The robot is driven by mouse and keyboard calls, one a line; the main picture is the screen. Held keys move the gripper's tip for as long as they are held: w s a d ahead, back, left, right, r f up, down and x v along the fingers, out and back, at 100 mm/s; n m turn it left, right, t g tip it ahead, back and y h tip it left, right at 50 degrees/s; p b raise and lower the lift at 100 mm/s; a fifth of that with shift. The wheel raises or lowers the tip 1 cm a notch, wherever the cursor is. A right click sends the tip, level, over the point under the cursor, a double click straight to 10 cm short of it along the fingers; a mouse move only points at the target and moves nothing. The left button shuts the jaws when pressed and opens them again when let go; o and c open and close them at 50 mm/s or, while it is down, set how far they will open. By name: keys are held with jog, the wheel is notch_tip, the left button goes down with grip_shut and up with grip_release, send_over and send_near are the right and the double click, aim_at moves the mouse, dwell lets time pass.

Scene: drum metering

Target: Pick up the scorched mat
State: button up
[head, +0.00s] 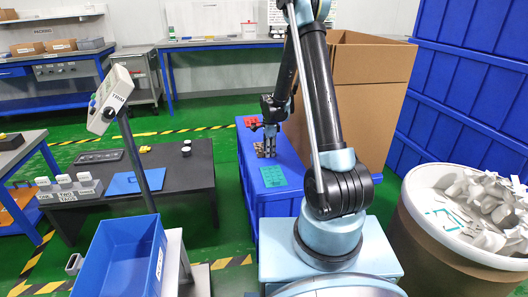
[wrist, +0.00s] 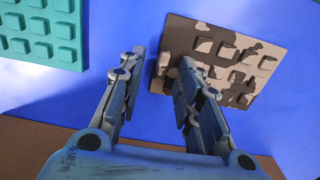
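The scorched mat (wrist: 238,52) is a square, studded mat with dark brown and beige patches. It lies on the blue surface at the upper right of the wrist view. In the head view the mat (head: 260,152) is small and partly hidden by my gripper (head: 268,146), at the far part of the blue crate top. I cannot tell whether the finger touches the mat.
A teal studded mat (wrist: 40,30) lies to the left; it also shows nearer in the head view (head: 273,176). A tall cardboard box (head: 372,90) stands right of the blue crate (head: 280,204). A dark table (head: 190,178) stands left, and a drum of pale pieces (head: 440,245) stands right.

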grip_shut()
jog(key=shift+r, duration=0.15)
notch_tip(320, 180, up, 10)
dwell(0.8)
